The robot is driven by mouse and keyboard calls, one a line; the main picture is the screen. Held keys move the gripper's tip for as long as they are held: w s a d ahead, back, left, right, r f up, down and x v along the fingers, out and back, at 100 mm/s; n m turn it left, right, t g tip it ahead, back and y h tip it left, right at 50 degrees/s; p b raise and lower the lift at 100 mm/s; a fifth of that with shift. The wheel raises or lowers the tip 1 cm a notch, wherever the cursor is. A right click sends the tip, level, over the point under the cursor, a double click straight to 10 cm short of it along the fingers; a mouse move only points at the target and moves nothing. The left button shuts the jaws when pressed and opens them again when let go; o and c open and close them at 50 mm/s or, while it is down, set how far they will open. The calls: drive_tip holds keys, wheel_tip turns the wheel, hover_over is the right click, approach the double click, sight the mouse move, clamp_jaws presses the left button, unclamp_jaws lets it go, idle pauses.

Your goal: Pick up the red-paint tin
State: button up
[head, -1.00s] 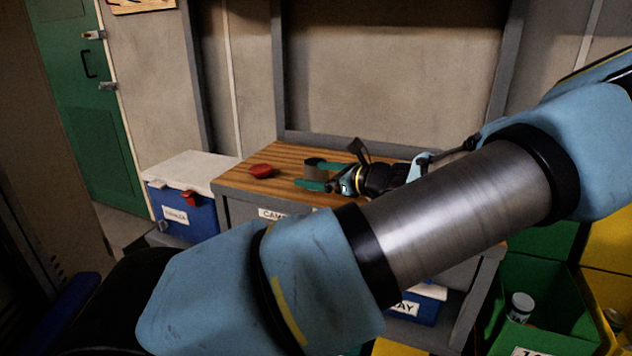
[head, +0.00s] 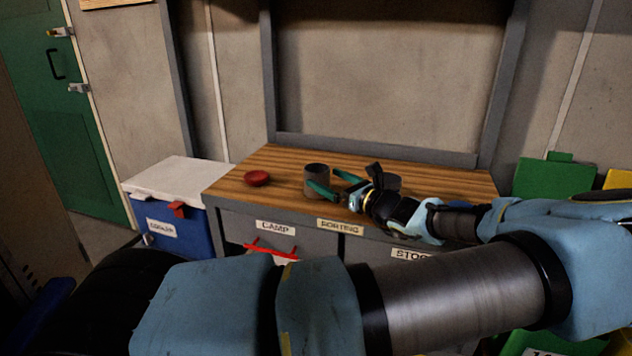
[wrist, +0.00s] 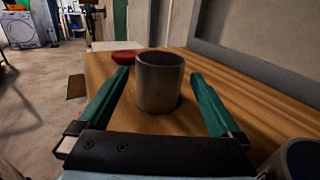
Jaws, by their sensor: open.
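A plain dark grey, open-topped tin (head: 316,178) stands upright on the wooden bench top; no red paint or label shows on it. My gripper (head: 322,177) is open, its green fingers pointing at this tin from the right. In the wrist view the grey tin (wrist: 159,84) stands between and just beyond the open fingers (wrist: 160,75), with gaps on both sides. A low red round object (head: 257,178) lies to the left on the bench; it also shows behind the tin in the wrist view (wrist: 126,57). I cannot tell which is the red-paint tin.
A second grey container (head: 392,182) stands on the bench behind my wrist, partly hidden; it shows at the wrist view's lower right (wrist: 300,160). The wooden bench (head: 235,188) is otherwise mostly clear. A blue cooler (head: 175,222) with a white lid stands left.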

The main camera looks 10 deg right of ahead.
drive_tip(key=shift+w+a+f, duration=0.15)
drive_tip(key=shift+f, duration=0.15)
drive_tip(key=p+x, duration=0.2)
drive_tip(key=x, duration=0.4)
drive_tip(key=shift+w+a, duration=0.25)
drive_tip(key=shift+w, duration=0.2)
drive_tip(key=shift+c, duration=0.4)
drive_tip(key=c, duration=1.2)
